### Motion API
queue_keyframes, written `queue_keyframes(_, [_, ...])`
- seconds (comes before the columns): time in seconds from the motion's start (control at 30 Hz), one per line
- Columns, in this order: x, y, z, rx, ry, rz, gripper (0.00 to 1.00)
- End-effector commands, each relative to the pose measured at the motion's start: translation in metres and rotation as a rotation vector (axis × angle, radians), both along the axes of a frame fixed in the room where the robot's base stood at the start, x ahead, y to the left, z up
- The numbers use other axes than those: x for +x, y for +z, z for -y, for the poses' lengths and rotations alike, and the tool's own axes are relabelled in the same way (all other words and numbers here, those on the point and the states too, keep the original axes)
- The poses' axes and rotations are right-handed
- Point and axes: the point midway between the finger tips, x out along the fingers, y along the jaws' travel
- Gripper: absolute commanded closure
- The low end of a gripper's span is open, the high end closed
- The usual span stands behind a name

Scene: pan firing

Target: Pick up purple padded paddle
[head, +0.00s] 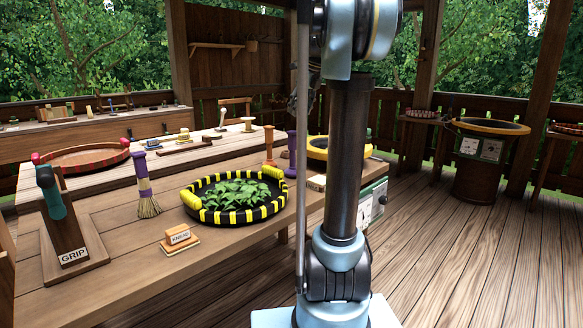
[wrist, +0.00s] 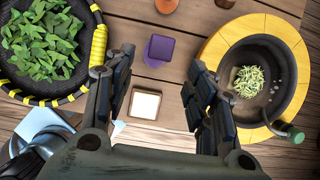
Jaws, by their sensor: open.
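The purple padded paddle (head: 291,152) stands upright on the wooden table, just behind the right side of the yellow-and-black rimmed pan. In the wrist view the purple paddle (wrist: 160,47) shows from above as a dark purple square with a lighter purple side. My gripper (wrist: 158,66) is open and empty, its two black fingers spread apart. The paddle appears between and slightly beyond the fingertips; I cannot tell the height gap.
The leaf-filled pan (wrist: 88,75) lies left of the fingers, and a yellow-rimmed pan (wrist: 217,42) lies right. A white-topped block (wrist: 145,103) sits between the fingers in the picture. An orange piece (head: 268,146) stands left of the paddle. A purple-and-yellow brush (head: 145,185) stands farther left.

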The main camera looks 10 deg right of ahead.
Motion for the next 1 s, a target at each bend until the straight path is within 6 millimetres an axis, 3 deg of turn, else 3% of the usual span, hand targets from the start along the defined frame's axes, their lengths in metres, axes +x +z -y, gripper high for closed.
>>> queue_keyframes(0.53, [0.028, -0.087, -0.022, -0.001, 0.004, 0.0, 0.49])
queue_keyframes(1.0, [0.041, -0.126, -0.028, -0.002, 0.004, 0.0, 0.49])
